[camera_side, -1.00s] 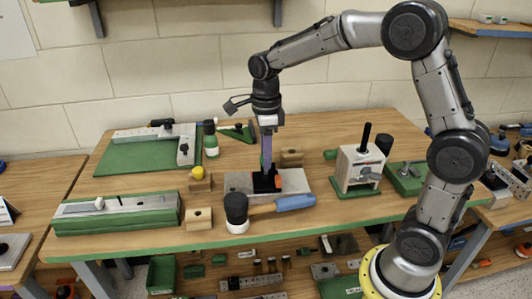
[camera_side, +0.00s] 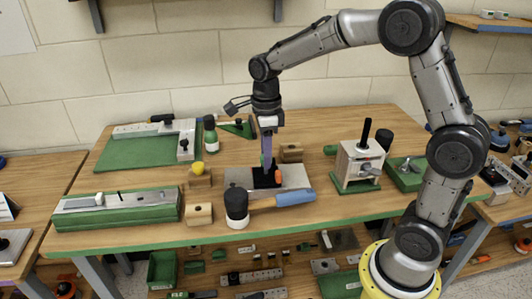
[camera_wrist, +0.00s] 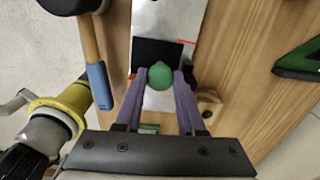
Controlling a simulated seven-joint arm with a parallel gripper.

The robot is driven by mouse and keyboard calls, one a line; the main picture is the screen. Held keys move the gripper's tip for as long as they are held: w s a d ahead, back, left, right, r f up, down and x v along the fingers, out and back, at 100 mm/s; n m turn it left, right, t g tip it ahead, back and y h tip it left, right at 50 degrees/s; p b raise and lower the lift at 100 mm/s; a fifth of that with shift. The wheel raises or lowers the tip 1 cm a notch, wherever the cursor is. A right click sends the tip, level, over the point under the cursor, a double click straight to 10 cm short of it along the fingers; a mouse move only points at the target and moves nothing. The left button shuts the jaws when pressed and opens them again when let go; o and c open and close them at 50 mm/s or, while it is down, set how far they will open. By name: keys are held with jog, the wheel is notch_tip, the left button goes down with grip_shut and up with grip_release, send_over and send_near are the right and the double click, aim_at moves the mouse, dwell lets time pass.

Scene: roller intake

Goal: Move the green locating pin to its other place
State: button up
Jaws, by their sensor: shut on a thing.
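My gripper (camera_side: 267,160) points down over the metal plate (camera_side: 296,177) in the middle of the bench. Its purple fingers are closed on the green locating pin (camera_wrist: 160,75), whose round green top shows between the fingertips in the wrist view. In the side view the fingers mostly hide the pin. A black block (camera_side: 262,182) with an orange-red part (camera_side: 278,180) sits on the plate just below the fingers. I cannot tell whether the pin's lower end is inside the block or clear of it.
A mallet with a blue handle (camera_side: 295,198) lies in front of the plate. Wooden blocks stand to the left (camera_side: 199,214) and behind (camera_side: 291,153). A wooden press fixture (camera_side: 358,165) stands to the right. A green-based rail (camera_side: 115,215) is at the front left.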

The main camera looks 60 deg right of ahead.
jog(key=shift+f, duration=1.15)
dwell(0.4)
